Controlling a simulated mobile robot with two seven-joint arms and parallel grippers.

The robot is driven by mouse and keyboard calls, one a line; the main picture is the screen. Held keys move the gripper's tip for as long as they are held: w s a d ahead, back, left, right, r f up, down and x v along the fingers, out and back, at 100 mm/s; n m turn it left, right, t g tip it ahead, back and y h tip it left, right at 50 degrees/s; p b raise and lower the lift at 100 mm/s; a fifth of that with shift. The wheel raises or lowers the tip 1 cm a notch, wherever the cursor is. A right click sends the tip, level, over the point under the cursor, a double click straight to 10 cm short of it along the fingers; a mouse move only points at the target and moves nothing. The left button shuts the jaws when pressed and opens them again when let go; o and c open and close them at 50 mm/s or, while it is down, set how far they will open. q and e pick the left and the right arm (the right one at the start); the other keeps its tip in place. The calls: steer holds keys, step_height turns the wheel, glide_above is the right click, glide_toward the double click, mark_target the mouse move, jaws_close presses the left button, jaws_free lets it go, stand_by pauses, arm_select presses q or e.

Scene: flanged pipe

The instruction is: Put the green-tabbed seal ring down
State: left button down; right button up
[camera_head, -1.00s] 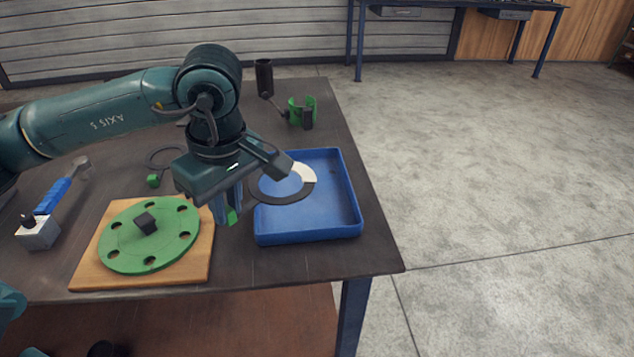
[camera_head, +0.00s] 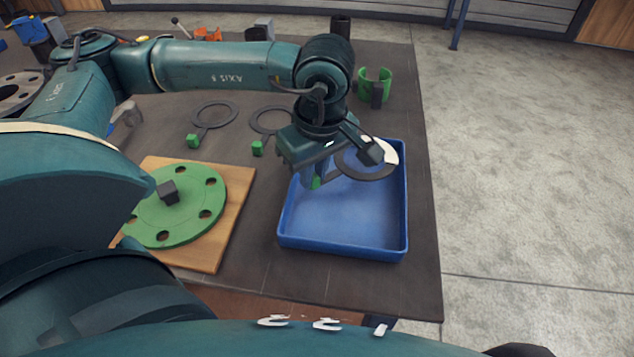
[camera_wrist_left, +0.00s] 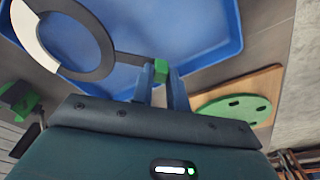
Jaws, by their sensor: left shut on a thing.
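My left gripper (camera_head: 312,177) is shut on the green tab (camera_head: 316,183) of a dark seal ring (camera_head: 364,175) with a white section. The gripper is over the back left part of the blue tray (camera_head: 345,247). The ring reaches out to the right, over the tray's back part. In the left wrist view the green tab (camera_wrist_left: 160,70) sits between the fingertips, and the ring (camera_wrist_left: 103,45) shows against the blue tray floor. It seems to be held above the floor; the exact gap cannot be told. My right gripper is not in view.
Two more dark rings with green tabs (camera_head: 213,116) (camera_head: 270,121) lie behind the tray's left side. A green flange (camera_head: 185,225) lies on a wooden board (camera_head: 235,215) to the left. A green clamp (camera_head: 375,88) stands behind the tray. The tray's front is empty.

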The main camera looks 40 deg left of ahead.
arm_select(q)
steer(key=shift+f, duration=1.95)
steer(key=c, duration=1.4)
jaws_free()
steer(key=shift+r, duration=0.3)
steer(key=r, duration=0.4)
steer(key=d+r, duration=0.1)
steer(key=r, duration=0.6)
steer(key=shift+s+d+r, duration=0.3)
steer(key=shift+d+r, duration=0.05)
